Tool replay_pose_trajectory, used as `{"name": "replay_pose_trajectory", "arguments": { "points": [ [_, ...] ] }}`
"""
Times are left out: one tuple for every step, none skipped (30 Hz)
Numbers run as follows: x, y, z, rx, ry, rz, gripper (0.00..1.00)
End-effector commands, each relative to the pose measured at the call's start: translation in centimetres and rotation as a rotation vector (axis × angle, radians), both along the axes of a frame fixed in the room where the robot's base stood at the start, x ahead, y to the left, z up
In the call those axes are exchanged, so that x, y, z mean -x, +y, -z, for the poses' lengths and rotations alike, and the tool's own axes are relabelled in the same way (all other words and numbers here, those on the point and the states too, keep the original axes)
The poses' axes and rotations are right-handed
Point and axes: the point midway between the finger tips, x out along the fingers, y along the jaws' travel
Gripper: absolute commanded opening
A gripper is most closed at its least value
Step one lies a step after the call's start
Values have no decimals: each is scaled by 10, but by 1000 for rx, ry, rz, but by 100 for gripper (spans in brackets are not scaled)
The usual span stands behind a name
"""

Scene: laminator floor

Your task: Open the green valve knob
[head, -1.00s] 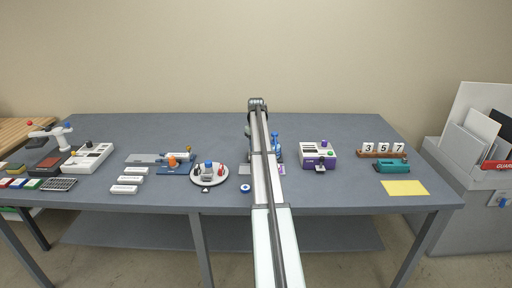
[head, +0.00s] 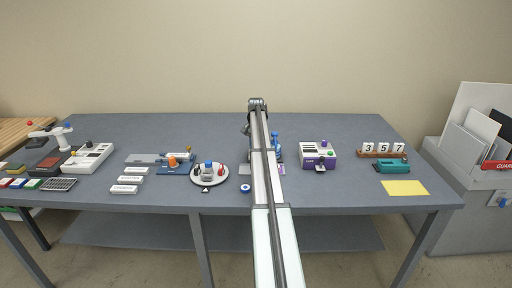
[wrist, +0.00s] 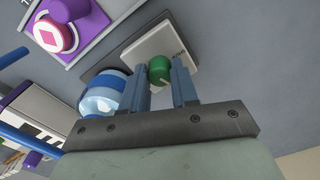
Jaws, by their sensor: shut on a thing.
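The green valve knob (wrist: 159,70) shows in the wrist view, small and round, in front of a white plate (wrist: 160,50) with dark lettering at its edge. My gripper (wrist: 163,68) has its two blue-grey fingers on either side of the knob and is shut on it. A pale mark shows on the lower part of the knob. In the head view my arm hides the knob and the fingertips.
A blue-and-white banded round thing (wrist: 106,94) stands close beside the left finger. A round tray (head: 209,178) stands left of my arm.

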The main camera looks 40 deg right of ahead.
Motion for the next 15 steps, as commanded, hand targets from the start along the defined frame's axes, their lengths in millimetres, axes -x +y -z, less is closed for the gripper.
{"name": "replay_pose_trajectory", "arguments": {
  "points": [
    [0,0,0,1,-1,41,0],
    [0,0,0,1,-1,66,0],
    [0,0,0,1,-1,99,0],
    [0,0,0,1,-1,122,0],
    [0,0,0,1,-1,144,0],
    [0,0,0,1,-1,173,0],
    [0,0,0,1,-1,194,0],
    [0,0,0,1,-1,213,0],
    [0,0,0,1,-1,237,0],
    [0,0,0,1,-1,255,0],
    [0,0,0,1,-1,270,0],
    [0,0,0,1,-1,290,0],
    [0,0,0,1,-1,302,0],
    [0,0,0,1,-1,315,0],
    [0,0,0,1,-1,329,0]
  ]
}}
